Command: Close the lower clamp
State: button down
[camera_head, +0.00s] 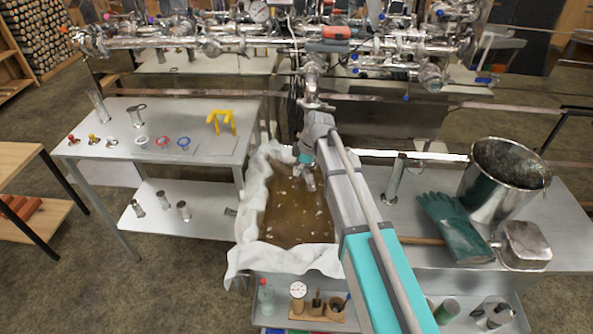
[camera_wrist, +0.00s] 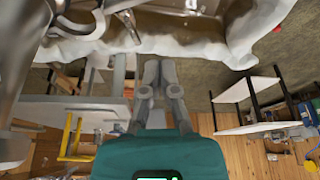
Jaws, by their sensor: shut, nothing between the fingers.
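Shiny steel pipework (camera_head: 230,42) with several valves and clamped joints runs across the top of the head view. A vertical pipe (camera_head: 313,72) drops from its middle toward my arm. I cannot tell which joint is the lower clamp, or whether it is open. My gripper (camera_head: 309,184) points down over the cloth-lined pan, below that pipe. In the wrist view my gripper (camera_wrist: 160,66) has its two grey fingers together, with nothing between them. A shiny metal fitting (camera_wrist: 78,24) shows at upper left there, apart from the fingers.
The pan holds brown liquid, with white cloth (camera_head: 252,190) over its rim. A steel table (camera_head: 185,115) with small fittings and a yellow stand (camera_head: 221,121) is at left. At right are a metal pot (camera_head: 500,180), green gloves (camera_head: 455,228) and a steel box (camera_head: 524,244).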

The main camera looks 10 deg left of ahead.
jog(key=shift+w+p+v, duration=0.1)
jog(key=shift+p+v, duration=0.9)
jog(key=shift+v, duration=0.2)
jog(key=shift+w+p+v, duration=0.15)
jog(key=shift+p+v, duration=0.8)
jog(key=shift+v, duration=0.3)
jog(key=s+a+f+n+t+h+b, duration=0.2)
jog(key=s+a+t+h+b, duration=0.3)
jog(key=a+h, duration=0.5)
jog(key=shift+s+a+f+n+t+h+b, duration=0.2)
jog(key=shift+s+f+n+t+h+b, duration=0.15)
jog(key=shift+s+n+h+b, duration=0.5)
jog(key=shift+w+d+f+m+b, duration=0.1)
jog(key=shift+w+f+m+b, duration=0.05)
jog(key=shift+w+m+b, duration=0.2)
